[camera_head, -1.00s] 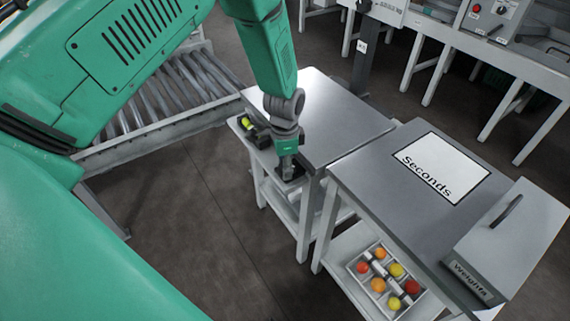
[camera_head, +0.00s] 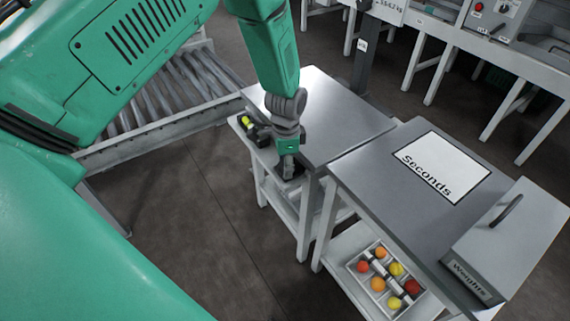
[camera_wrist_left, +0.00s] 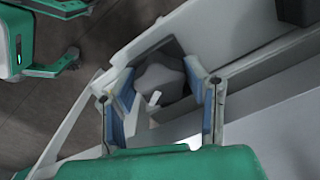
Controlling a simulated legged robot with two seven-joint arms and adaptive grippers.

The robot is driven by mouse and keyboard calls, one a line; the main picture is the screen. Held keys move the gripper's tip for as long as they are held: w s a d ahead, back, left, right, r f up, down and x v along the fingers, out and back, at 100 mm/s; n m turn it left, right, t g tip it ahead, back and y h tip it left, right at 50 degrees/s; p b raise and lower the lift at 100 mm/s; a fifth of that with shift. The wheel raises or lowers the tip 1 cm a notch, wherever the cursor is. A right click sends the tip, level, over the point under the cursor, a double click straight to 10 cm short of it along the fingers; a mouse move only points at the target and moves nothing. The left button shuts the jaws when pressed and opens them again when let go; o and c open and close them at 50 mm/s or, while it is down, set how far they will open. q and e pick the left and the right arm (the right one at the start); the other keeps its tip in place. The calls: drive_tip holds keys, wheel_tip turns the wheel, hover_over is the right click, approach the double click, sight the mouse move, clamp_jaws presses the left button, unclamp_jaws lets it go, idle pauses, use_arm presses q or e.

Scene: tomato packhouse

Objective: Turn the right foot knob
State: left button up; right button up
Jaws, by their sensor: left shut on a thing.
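My left gripper (camera_head: 290,170) points down at the front edge of the steel-topped scale table (camera_head: 335,120). In the left wrist view my gripper's two fingers (camera_wrist_left: 163,95) stand on either side of a grey lobed knob (camera_wrist_left: 160,82) with a white pointer mark, and they are shut on it. The knob sits on a dark square patch at the table's edge. In the head view the gripper hides the knob. My right gripper is not in view in either picture.
A table with a "Seconds" card (camera_head: 441,166) and a grey "Weights" box (camera_head: 510,235) stands to the right. A tray of tomatoes (camera_head: 353,266) is on its lower shelf. A roller conveyor (camera_head: 165,95) lies behind left. A dark device with a yellow-green part (camera_head: 247,122) sits beside the gripper.

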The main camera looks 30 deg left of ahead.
use_arm(q)
drive_tip(key=shift+w+d+r, duration=0.2)
drive_tip(key=shift+w, duration=0.15)
drive_tip(key=o, duration=0.9)
drive_tip(key=shift+o, duration=1.2)
drive_tip(key=shift+s+d, duration=0.1)
wheel_tip(320, 180, up, 12)
drive_tip(key=shift+f, duration=0.15)
